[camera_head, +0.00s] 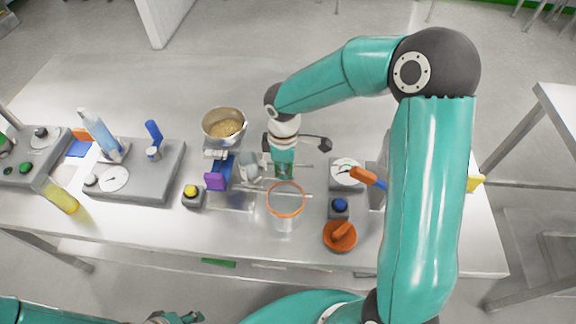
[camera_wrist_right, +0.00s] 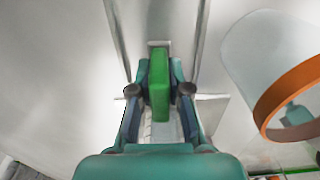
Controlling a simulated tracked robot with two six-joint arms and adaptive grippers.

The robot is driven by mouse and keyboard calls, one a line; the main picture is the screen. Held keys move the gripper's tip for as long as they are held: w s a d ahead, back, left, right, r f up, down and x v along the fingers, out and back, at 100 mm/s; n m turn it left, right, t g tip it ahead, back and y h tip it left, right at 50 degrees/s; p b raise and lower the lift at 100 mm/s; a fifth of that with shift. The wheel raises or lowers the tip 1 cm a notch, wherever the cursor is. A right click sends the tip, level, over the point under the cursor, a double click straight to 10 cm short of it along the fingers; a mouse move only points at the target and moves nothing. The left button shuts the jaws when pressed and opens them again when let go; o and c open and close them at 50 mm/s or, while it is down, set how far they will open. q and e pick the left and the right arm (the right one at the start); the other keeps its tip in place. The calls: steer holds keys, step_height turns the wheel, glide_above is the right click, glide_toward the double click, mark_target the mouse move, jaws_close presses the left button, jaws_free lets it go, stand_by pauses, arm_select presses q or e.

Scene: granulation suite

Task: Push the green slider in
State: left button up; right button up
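The green slider (camera_wrist_right: 159,88) is an upright green block, seen in the right wrist view between the two fingers of my right gripper (camera_wrist_right: 159,74). The fingertips come in against its two sides, so the gripper looks shut on it. The slider stands in line with a pale metal track or plate. In the head view my right gripper (camera_head: 284,172) points down at the middle of the bench and largely hides the slider. My left gripper (camera_head: 178,317) shows only partly at the bottom edge, away from the bench; its finger opening is unclear.
A clear vessel with an orange rim (camera_head: 286,200) stands close in front of my right gripper. A bowl of granules (camera_head: 225,125) and a purple part (camera_head: 215,181) are to the left. An orange knob (camera_head: 340,235) and a gauge box (camera_head: 347,173) are to the right.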

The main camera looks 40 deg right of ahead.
steer(key=o, duration=0.4)
step_height(320, 180, up, 12)
steer(key=shift+f, duration=0.1)
stand_by(0.5)
